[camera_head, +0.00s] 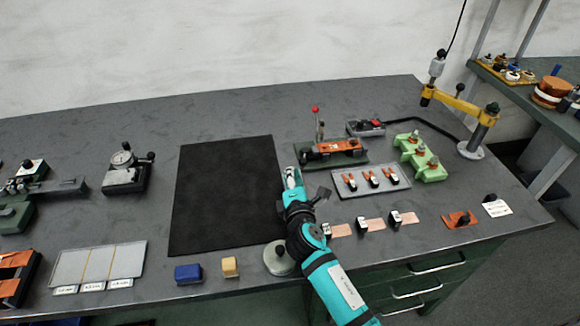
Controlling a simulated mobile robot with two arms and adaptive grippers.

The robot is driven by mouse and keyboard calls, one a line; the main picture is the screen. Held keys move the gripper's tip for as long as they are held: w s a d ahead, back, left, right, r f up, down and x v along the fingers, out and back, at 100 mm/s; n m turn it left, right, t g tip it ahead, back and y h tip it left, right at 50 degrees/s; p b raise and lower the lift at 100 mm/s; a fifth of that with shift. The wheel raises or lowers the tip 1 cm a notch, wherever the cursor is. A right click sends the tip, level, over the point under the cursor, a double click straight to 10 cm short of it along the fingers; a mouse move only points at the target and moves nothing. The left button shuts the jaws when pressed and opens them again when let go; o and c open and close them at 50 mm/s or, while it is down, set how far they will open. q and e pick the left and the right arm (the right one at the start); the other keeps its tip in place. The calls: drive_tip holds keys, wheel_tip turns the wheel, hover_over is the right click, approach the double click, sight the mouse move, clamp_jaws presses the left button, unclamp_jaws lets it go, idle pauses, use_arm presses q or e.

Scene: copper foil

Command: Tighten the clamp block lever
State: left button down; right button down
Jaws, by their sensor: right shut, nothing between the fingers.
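The clamp block (333,147) looks like an orange piece on a dark green base, at the back of the bench right of the black mat. Its lever (317,129) stands upright at the block's left part and ends in a red ball. My teal right arm comes in from the bottom. My right gripper (291,174) is shut and empty, at the mat's right edge, in front and to the left of the clamp block and apart from the lever. My left gripper is not in view.
The black mat (225,195) is bare. A grey tray (369,180) with copper pieces lies right of my gripper, and a green stepped fixture (421,158) stands beyond it. A yellow-armed stand (460,104) is at the back right. A round grey disc (277,262) sits beside my arm.

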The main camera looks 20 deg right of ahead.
drive_tip(key=shift+w+d+f, duration=0.15)
drive_tip(key=shift+w, duration=1.05)
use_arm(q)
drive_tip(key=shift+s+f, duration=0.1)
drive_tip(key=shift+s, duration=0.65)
use_arm(e)
drive_tip(key=shift+w, duration=0.4)
drive_tip(key=shift+d, duration=0.1)
